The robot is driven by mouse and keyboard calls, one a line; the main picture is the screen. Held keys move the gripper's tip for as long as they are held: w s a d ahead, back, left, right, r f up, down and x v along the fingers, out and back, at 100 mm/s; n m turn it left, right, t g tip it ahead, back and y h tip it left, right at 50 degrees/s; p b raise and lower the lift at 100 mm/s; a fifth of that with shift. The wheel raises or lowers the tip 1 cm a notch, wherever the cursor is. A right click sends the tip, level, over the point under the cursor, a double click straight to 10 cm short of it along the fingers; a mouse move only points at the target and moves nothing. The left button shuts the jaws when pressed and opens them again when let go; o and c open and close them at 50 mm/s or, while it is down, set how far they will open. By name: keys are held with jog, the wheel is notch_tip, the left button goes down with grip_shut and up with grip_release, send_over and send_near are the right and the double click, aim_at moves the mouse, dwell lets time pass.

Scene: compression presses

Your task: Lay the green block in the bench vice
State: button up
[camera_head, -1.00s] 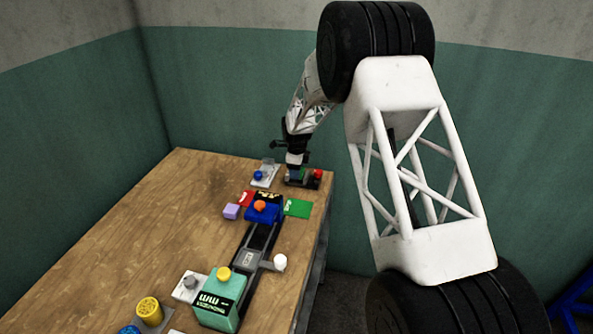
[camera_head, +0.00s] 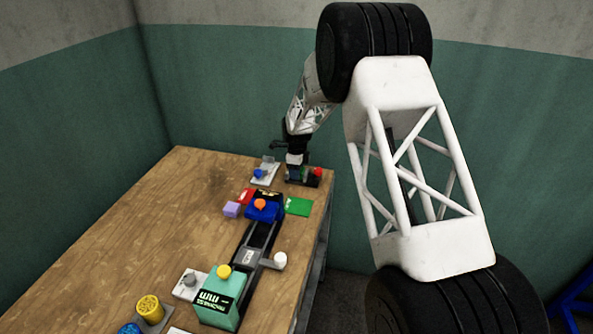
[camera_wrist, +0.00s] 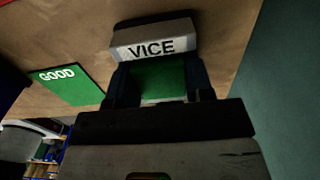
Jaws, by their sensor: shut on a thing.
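The green block (camera_wrist: 165,80) sits between the two dark fingers of my gripper (camera_wrist: 160,88) in the wrist view. My gripper is shut on it. The bench vice, with a grey part lettered VICE (camera_wrist: 152,45), lies right beside the block. In the head view my gripper (camera_head: 295,172) is down at the vice (camera_head: 308,183), a dark base with a red knob at the far right end of the bench. The block is mostly hidden there. I cannot tell whether it rests on the vice bed.
A green mat marked GOOD (camera_head: 298,206) lies nearer on the bench and also shows in the wrist view (camera_wrist: 72,86). A grey device with a blue knob (camera_head: 264,172) stands left of the vice.

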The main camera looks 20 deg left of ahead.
jog(key=o, duration=1)
jog(key=shift+f, duration=0.1)
jog(key=shift+r, duration=3.9)
